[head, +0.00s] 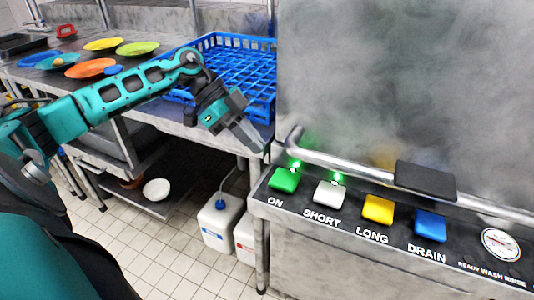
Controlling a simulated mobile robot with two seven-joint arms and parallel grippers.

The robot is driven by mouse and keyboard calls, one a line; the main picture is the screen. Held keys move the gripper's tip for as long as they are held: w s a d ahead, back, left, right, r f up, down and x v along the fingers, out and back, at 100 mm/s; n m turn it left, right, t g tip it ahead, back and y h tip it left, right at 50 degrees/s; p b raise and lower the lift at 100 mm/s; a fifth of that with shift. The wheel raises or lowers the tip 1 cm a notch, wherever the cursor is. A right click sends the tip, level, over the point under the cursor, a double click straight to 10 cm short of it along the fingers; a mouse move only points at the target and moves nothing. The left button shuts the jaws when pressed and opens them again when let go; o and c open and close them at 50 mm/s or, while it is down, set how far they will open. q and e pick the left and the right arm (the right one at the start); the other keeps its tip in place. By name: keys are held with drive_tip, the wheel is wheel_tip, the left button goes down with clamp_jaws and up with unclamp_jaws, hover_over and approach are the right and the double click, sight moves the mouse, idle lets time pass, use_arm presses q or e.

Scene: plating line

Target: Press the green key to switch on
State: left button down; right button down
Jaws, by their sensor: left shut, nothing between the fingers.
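The green key (284,179) sits at the left end of the machine's control panel, above the label ON. A green light (295,165) glows just behind it. My left gripper (257,146) is shut and empty, up and to the left of the green key. Its fingertips appear apart from the key, near the panel's left edge. My right gripper is not in view.
White (330,194), yellow (378,209) and blue (430,226) keys follow to the right, with another green light behind the white one. A metal handle bar (350,168) runs behind the keys. A blue rack (240,65) and several plates lie on the left counter.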

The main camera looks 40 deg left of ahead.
use_arm(q)
drive_tip(key=v, duration=0.6)
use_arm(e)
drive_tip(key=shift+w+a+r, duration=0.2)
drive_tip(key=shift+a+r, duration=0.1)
use_arm(q)
drive_tip(key=shift+a, duration=0.15)
idle(0.4)
